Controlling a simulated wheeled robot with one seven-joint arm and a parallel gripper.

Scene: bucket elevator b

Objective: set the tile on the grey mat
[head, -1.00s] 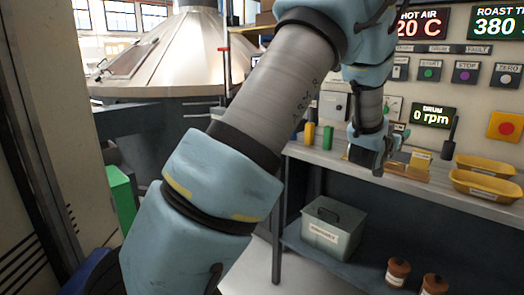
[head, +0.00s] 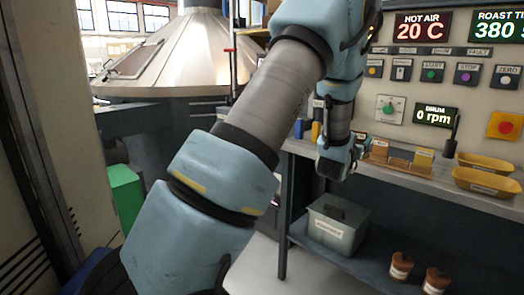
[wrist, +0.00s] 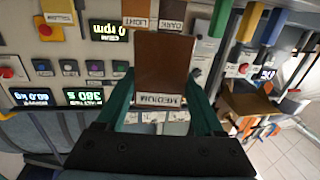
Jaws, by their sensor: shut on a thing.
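My gripper (wrist: 163,100) is shut on a brown tile (wrist: 163,66) labelled MEDIUM, with one green finger at each side of it. In the head view my gripper (head: 343,162) hangs just off the front edge of the workbench, and the tile cannot be made out there. Other tiles stand on the bench: a LIGHT tile (wrist: 136,10) and a DARK tile (wrist: 172,11) show beyond the held one in the wrist view. I cannot pick out the grey mat in either view.
Two yellow trays (head: 487,165) are at the bench's right. A yellow block (head: 316,131) and a blue block (head: 298,128) stand left of my arm. A control panel (head: 435,85) rises behind. A lidded box (head: 335,228) and brown jars (head: 400,267) sit on the lower shelf.

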